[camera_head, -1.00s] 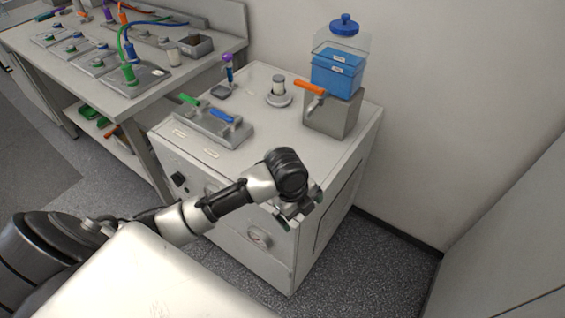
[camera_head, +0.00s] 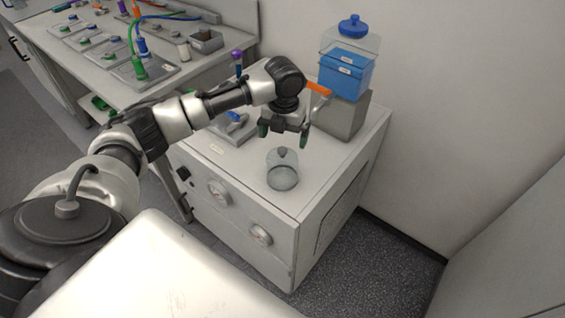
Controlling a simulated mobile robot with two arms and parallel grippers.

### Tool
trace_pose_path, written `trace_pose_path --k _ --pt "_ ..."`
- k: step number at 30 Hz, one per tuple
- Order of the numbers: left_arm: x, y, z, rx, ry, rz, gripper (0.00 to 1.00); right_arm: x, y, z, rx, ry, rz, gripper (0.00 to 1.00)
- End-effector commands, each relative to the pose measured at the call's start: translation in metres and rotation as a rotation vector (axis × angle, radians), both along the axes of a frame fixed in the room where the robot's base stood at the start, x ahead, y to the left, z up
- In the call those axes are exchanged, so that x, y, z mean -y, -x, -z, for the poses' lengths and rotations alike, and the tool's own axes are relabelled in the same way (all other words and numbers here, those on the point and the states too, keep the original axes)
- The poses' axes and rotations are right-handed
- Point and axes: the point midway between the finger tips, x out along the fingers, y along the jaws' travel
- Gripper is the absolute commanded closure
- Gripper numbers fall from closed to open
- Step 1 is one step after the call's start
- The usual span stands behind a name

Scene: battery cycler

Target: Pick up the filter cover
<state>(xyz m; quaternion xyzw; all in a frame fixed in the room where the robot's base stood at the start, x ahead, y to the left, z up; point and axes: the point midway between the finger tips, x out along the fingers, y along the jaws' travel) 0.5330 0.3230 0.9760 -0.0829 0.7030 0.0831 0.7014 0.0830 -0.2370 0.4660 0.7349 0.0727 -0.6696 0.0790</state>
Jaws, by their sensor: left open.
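A clear, dome-like cover (camera_head: 283,176) with a grey knob on top, which looks like the filter cover, stands upright near the front edge of the white cabinet top (camera_head: 240,172). My left gripper (camera_head: 284,134) is open and points down. It shows just above the cover in the picture, its two fingers apart with nothing between them. The fingers do not appear to touch the knob; the exact height gap is hard to tell. The back middle of the cabinet top is hidden behind my left arm and gripper. My right gripper is not in view.
A grey block with an orange-handled tap (camera_head: 318,89) and a blue liquid container (camera_head: 345,75) stand close behind the gripper. A valve panel (camera_head: 235,128) is partly hidden by my arm. A bench with cables (camera_head: 140,70) is at the left. The cabinet's front right top is clear.

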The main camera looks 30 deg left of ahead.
Motion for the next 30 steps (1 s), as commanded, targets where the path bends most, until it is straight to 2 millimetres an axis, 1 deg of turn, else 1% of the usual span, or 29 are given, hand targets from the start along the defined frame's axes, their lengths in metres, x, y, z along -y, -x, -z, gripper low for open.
trace_pose_path --k 5,9,13,16,21,22,23,30 --pt "0.0 0.001 0.013 -0.002 0.0 0.001 0.0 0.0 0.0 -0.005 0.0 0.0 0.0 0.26" --pt "-0.001 0.002 0.035 -0.003 0.0 0.0 0.0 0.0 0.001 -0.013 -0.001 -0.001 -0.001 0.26" --pt "-0.002 0.002 0.051 -0.001 0.0 0.0 0.0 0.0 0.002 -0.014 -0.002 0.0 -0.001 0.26" --pt "-0.002 0.001 0.056 0.002 0.0 0.0 0.0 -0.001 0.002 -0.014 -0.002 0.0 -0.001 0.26" --pt "-0.002 0.001 0.056 0.002 0.0 0.001 0.0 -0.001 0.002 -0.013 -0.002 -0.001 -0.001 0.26" --pt "-0.002 0.001 0.056 0.002 0.0 0.001 0.02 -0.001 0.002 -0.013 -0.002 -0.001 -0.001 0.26" --pt "-0.002 0.001 0.056 0.002 0.0 0.001 0.06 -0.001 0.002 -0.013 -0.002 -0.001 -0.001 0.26" --pt "-0.002 0.001 0.056 0.002 0.0 0.0 0.43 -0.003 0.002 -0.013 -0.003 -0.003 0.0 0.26"
